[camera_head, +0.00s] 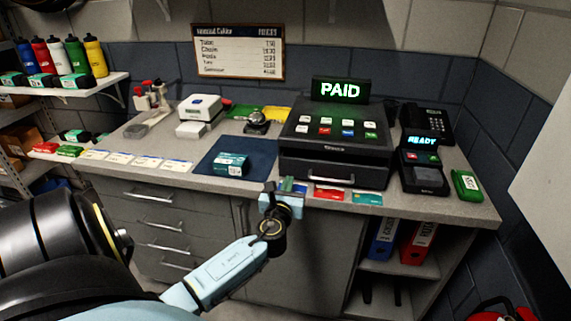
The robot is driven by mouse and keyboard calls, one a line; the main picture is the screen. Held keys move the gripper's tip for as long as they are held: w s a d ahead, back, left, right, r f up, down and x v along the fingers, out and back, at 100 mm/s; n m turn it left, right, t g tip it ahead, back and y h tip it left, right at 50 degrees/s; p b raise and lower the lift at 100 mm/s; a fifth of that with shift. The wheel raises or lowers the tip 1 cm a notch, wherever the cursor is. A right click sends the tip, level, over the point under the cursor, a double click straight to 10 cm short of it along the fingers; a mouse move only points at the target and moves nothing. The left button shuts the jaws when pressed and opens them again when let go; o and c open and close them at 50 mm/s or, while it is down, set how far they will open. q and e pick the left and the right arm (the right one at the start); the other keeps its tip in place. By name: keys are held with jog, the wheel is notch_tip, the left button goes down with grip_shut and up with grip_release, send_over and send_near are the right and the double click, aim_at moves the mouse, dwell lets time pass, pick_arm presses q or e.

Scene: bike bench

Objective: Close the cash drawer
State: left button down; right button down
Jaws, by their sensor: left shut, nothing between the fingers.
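The black cash register (336,122) stands on the grey counter, its lit sign reading PAID. Its cash drawer (338,172) is the dark front below the keys. The drawer front looks flush or nearly flush with the register; I cannot tell whether a small gap remains. My left gripper (287,187) is shut and empty at the counter's front edge, by the drawer's lower left corner. I cannot tell whether it touches the drawer. My right gripper is not in view.
Cards (330,192) lie in front of the drawer. A blue mat (250,149) with a teal box (231,164) is to the left. A card terminal (423,170), a phone (427,124) and a green item (466,185) are to the right. Cabinet drawers (160,225) are below.

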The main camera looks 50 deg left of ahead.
pick_arm(q)
jog(key=v, duration=1.1)
jog(key=w+d+r+h+p, duration=0.2)
jog(key=w+d+r+p, duration=0.15)
jog(key=r, duration=0.25)
jog(key=g, duration=0.3)
send_near(299, 171)
jog(key=x, duration=0.5)
jog(key=shift+f, duration=0.25)
jog(key=shift+w+a, duration=0.3)
jog(key=shift+w, duration=0.2)
